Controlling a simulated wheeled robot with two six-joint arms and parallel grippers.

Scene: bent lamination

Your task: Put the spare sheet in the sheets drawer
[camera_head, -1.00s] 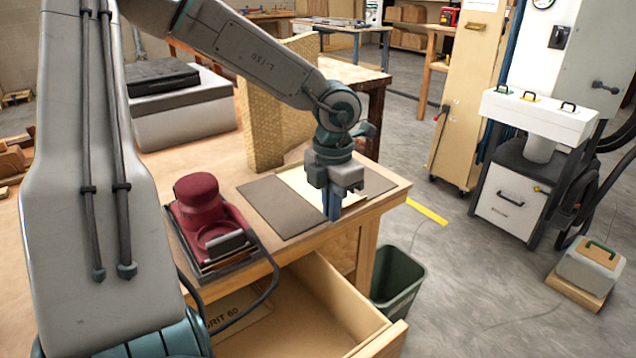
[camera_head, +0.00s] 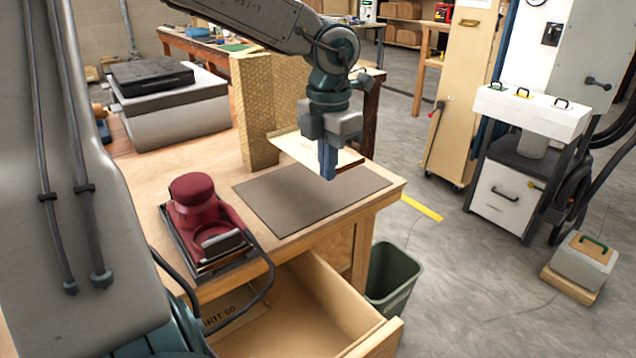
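My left gripper (camera_head: 327,163) is above the bench's right end, its blue fingers pointing down. It appears shut on the edge of a thin pale sheet (camera_head: 292,146), which extends behind the fingers. The sheet is held tilted above a dark brown mat (camera_head: 285,205), apart from it; a brownish part shows right of the fingers. The open drawer (camera_head: 335,295) is below the bench front. Inside lies a flat piece marked with grit lettering (camera_head: 225,308), partly hidden by a cable. My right gripper is not in view.
A red sander (camera_head: 205,215) on a dark base stands left of the mat, its cable hanging over the bench front. A tan corrugated bent block (camera_head: 258,115) stands behind. A dark green bin (camera_head: 392,278) stands right of the drawer. The drawer's right part is clear.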

